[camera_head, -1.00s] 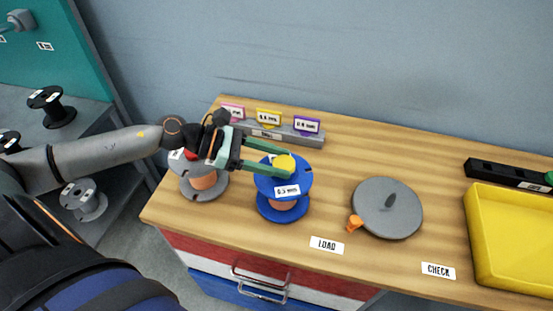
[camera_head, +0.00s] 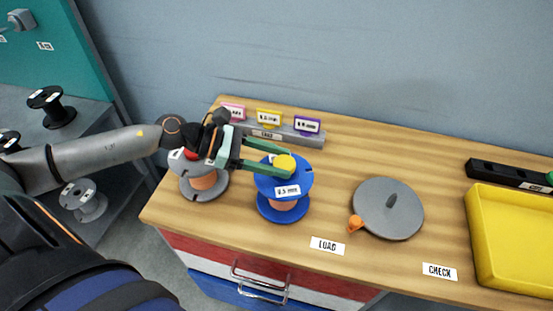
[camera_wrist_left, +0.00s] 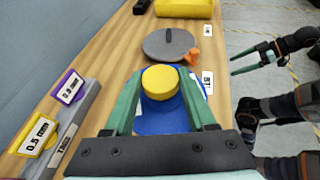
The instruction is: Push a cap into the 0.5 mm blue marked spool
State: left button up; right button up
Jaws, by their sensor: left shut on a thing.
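The blue spool (camera_head: 265,187) stands upright on the bench, with a 0.5 mm label on its upper flange and copper-coloured windings below. It also shows in the left wrist view (camera_wrist_left: 150,124). A round yellow cap (camera_head: 284,162) is at the centre of its top; how deep it sits I cannot tell. My left gripper (camera_head: 288,167) is shut on the cap, one finger on each side, as the left wrist view also shows at the cap (camera_wrist_left: 160,82).
A grey spool (camera_head: 215,187) with a red cap stands behind my left wrist. A grey disc (camera_head: 388,212) with an orange knob (camera_head: 355,223) lies to the right. A yellow tray (camera_head: 480,240) is far right. A rack (camera_head: 290,136) with coloured tags is behind.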

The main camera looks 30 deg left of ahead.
pick_arm(q)
jog(key=shift+f, duration=0.2)
jog(key=shift+f+b, duration=1.05)
jog(key=shift+s, duration=0.1)
jog(key=shift+f, duration=0.25)
